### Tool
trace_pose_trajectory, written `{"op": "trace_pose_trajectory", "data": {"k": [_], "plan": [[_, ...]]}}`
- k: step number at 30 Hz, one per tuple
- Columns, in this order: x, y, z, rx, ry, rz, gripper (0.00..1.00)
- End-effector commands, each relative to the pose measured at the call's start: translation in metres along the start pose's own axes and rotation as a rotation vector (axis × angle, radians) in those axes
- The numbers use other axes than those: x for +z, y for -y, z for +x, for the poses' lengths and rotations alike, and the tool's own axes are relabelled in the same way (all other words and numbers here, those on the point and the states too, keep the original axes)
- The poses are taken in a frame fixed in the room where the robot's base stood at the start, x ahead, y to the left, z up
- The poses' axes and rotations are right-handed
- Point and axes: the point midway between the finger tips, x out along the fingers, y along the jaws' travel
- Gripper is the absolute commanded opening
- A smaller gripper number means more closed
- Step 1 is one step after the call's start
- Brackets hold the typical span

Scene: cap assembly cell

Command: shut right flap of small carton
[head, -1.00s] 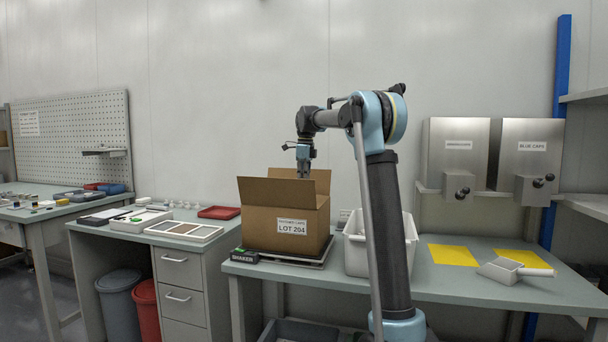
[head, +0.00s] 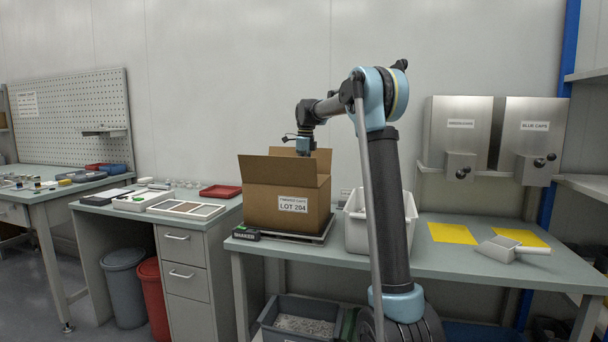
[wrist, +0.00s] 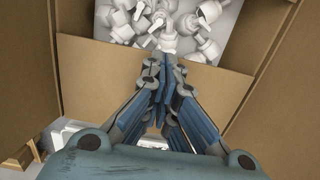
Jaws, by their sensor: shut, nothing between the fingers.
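The small carton (head: 290,207) is a brown box labelled LOT 204, on a flat dark platform on the bench. Its near flap (head: 268,170) and right flap (head: 323,166) stand up, and another flap (head: 292,151) rises at the back. My gripper (head: 305,152) is above the carton's right rear, its lower part hidden by the flaps. In the wrist view my gripper (wrist: 168,57) has its fingers together and empty. They lie over a cardboard flap (wrist: 95,70), with white pump caps (wrist: 190,20) inside the carton beyond. I cannot tell whether they touch cardboard.
A white bin (head: 364,235) stands right of the carton, near my arm. A red tray (head: 220,191) is on the left bench.

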Motion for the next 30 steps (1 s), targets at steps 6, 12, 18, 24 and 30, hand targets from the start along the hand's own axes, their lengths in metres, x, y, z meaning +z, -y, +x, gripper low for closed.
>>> {"op": "trace_pose_trajectory", "data": {"k": [6, 12, 18, 24, 30], "plan": [[0.003, -0.001, 0.010, 0.006, -0.002, -0.002, 0.00], [0.005, 0.001, 0.013, 0.010, -0.002, -0.003, 0.00], [0.006, 0.004, 0.009, 0.012, -0.001, -0.003, 0.00], [0.004, 0.003, -0.002, 0.006, 0.000, -0.001, 0.00], [0.002, 0.001, -0.011, 0.004, 0.000, 0.001, 0.00]]}}
